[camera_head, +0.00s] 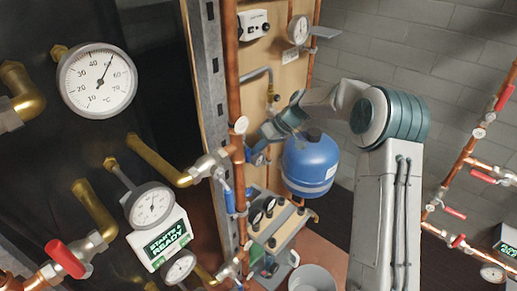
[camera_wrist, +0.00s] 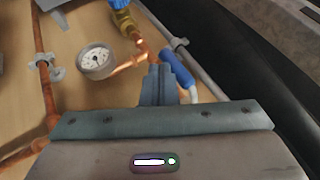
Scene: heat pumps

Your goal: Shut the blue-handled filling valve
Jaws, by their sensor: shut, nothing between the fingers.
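In the wrist view, a blue handle (camera_wrist: 175,68) lies just right of my fingertips, close to them; I cannot tell whether they touch. A second blue part (camera_wrist: 120,4) sits on a brass fitting at the top edge. My gripper (camera_wrist: 159,72) is shut and empty in front of the copper pipework. In the head view, my gripper (camera_head: 262,141) is at the wooden board, left of the blue tank, and a small blue part (camera_head: 259,158) shows beside it, partly hidden. Another blue lever (camera_head: 229,200) hangs on the nearer pipe. The valve's exact position is unclear.
A blue tank (camera_head: 310,165) stands under my forearm. A round gauge (camera_wrist: 97,61) is left of my fingers. A vertical copper pipe (camera_head: 232,80) and grey rail (camera_head: 209,110) stand left of my gripper. A grey bucket (camera_head: 312,279) is on the floor.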

